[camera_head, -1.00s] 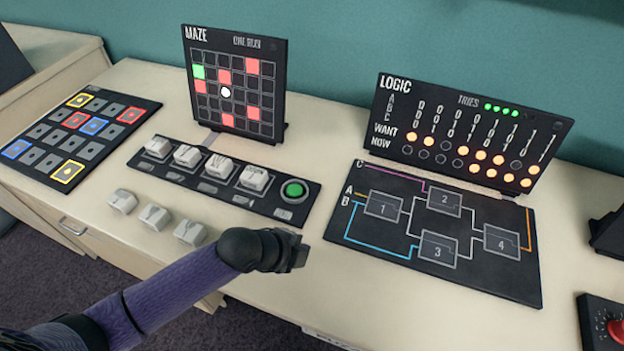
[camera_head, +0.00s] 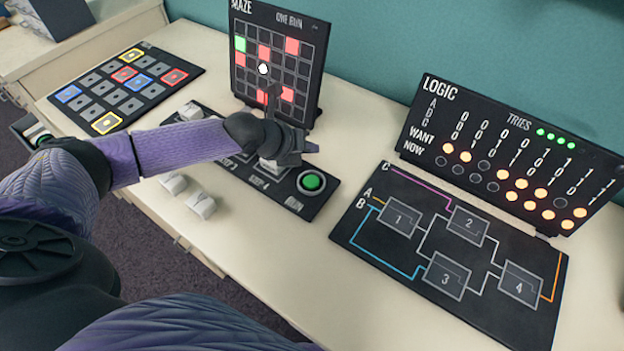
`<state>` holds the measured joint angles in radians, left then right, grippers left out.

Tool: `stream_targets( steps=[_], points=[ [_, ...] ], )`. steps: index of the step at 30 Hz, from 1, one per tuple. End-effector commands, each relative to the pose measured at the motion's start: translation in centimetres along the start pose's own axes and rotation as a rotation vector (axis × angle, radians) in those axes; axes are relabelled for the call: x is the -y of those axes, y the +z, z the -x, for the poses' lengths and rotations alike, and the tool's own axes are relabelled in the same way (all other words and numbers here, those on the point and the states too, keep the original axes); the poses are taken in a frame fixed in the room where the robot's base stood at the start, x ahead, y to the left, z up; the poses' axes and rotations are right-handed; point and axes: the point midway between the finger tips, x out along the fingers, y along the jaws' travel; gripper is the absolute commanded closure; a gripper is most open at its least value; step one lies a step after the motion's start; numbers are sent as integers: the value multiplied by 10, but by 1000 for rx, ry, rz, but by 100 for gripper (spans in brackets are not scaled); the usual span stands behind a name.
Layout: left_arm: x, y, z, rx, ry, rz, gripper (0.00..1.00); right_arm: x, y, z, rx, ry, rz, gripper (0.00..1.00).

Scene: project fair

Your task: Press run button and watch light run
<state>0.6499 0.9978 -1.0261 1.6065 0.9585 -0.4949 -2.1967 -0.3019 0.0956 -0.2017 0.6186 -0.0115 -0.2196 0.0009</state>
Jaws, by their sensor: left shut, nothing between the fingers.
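The green run button (camera_head: 312,182) sits in a silver ring at the right end of a black strip (camera_head: 318,205), above the word RUN. My left gripper (camera_head: 308,147) is shut and empty. In the picture it lies just above the button, over the strip's step slots; I cannot tell its height, and no contact with the button shows. The maze board (camera_head: 314,70) stands upright behind, with one green square, several red squares and a white light (camera_head: 263,69) left of its middle. My left arm hides the middle of the strip and some white blocks. My right gripper is out of view.
Two loose white blocks (camera_head: 201,205) lie in front of the strip. A card pad (camera_head: 160,73) lies at left. The logic board (camera_head: 410,142) stands at right, with its circuit pad (camera_head: 345,232) before it.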

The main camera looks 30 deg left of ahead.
Motion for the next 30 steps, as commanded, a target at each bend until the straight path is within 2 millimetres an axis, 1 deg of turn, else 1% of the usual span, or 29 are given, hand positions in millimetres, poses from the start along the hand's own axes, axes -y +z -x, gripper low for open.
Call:
stream_targets(
  steps=[15, 18, 30],
  points=[
    [-38, -38, -52, -3, 2, 2, 100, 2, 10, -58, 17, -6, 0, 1],
    [-42, -42, -58, -2, 1, 1, 100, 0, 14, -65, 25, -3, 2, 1],
    [-42, -42, -58, 0, 0, 1, 100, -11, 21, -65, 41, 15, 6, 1]
  ],
)
